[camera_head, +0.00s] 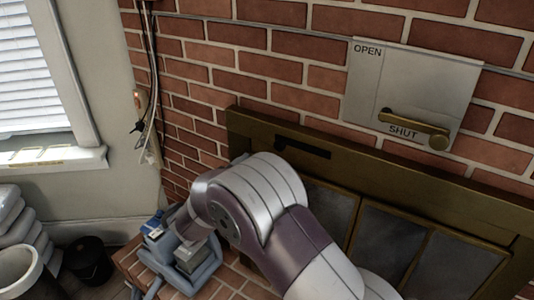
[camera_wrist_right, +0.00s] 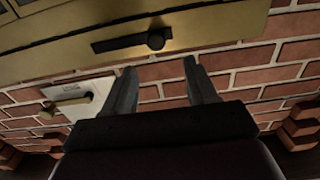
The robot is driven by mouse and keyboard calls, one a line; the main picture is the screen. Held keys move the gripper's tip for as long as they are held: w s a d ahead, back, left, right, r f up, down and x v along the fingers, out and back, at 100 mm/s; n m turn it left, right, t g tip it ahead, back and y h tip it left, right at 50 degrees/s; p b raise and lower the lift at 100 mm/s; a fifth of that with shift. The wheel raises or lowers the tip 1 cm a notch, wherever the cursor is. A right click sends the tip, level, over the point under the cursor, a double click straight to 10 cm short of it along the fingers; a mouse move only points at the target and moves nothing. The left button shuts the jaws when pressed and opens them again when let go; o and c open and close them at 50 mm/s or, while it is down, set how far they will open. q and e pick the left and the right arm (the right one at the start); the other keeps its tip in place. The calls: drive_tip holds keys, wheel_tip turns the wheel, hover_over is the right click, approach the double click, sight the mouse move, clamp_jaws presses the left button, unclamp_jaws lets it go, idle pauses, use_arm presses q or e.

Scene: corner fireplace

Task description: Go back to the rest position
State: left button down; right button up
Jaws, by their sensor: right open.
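My right gripper (camera_wrist_right: 160,66) is open in the right wrist view. Its two dark fingers stand apart with nothing between them, and brick wall shows in the gap. The fingers point toward the brass fireplace frame and its black slide with a knob (camera_wrist_right: 128,43); I see no contact. In the head view my right arm rises from the bottom, bends over, and runs down to the left in front of the fireplace; its fingers cannot be made out there. My left gripper is not in view.
A brass-framed fireplace (camera_head: 400,178) is set in the brick wall (camera_head: 305,45). Above it is a metal panel (camera_head: 400,85) marked OPEN and SHUT, its brass handle (camera_head: 415,128) beside SHUT. A brick hearth edge (camera_head: 130,268), cables and a black bin (camera_head: 90,262) lie left.

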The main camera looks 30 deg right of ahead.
drive_tip(key=v, duration=0.3)
drive_tip(key=shift+w+f, duration=0.1)
idle(0.3)
